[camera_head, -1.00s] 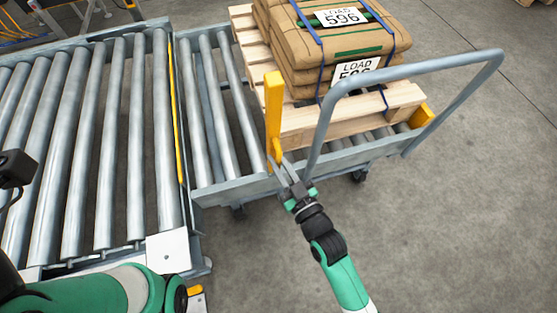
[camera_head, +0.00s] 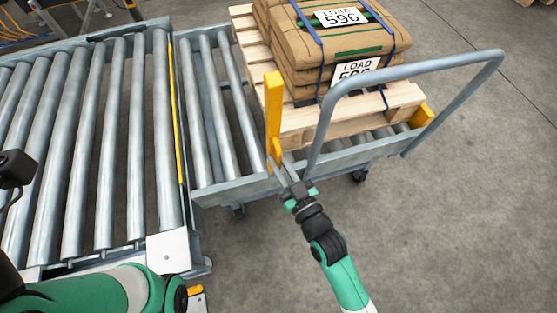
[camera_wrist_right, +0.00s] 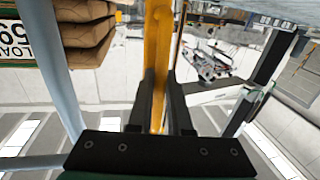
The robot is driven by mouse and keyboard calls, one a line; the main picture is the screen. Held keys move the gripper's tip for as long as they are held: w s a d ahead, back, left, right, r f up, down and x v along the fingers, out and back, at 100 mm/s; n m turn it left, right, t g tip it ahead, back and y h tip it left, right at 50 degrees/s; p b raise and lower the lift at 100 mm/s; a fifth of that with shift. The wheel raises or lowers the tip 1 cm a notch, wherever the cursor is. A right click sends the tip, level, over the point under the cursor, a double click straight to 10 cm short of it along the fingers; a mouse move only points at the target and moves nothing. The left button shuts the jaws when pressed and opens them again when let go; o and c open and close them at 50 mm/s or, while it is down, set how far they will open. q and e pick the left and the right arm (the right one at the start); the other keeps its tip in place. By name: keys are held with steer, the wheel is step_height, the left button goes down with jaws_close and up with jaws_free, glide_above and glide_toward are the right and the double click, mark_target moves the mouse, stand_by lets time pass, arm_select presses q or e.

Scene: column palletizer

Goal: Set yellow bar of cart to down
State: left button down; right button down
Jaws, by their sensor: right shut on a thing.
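The yellow bar (camera_head: 273,110) of the cart stands upright at the cart's near left, beside the pallet. The cart (camera_head: 240,188) has a roller bed, a grey side rail and a tall grey tube handle (camera_head: 410,68). My right gripper (camera_head: 279,163) is at the bar's lower part and is shut on it. In the right wrist view the yellow bar (camera_wrist_right: 157,60) runs between the two dark fingers (camera_wrist_right: 160,100).
A wooden pallet (camera_head: 300,130) on the cart carries stacked brown sacks (camera_head: 345,45) with load labels and blue straps. A second yellow piece (camera_head: 421,116) is at the cart's right. A roller conveyor (camera_head: 100,130) adjoins on the left. The floor at right is clear.

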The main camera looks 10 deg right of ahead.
mark_target(274, 154)
steer(key=shift+w+r+p, duration=0.25)
steer(key=shift+r+p, duration=0.05)
steer(key=shift+p, duration=0.3)
steer(key=w+p, duration=0.1)
steer(key=w+r+g+p, duration=0.1)
steer(key=p, duration=0.1)
steer(key=w+g+p, duration=0.1)
steer(key=p, duration=0.1)
steer(key=shift+w+a+r+h, duration=0.15)
steer(key=shift+a+r+h, duration=0.05)
steer(key=shift+r+h, duration=0.1)
steer(key=w+f+m+g+h+p, duration=0.1)
steer(key=w+g+p, duration=0.1)
steer(key=w+g, duration=0.2)
steer(key=shift+w+a+f+g, duration=0.2)
steer(key=shift+w+a+g, duration=0.2)
steer(key=shift+w, duration=1.1)
steer(key=c, duration=1.1)
jaws_free()
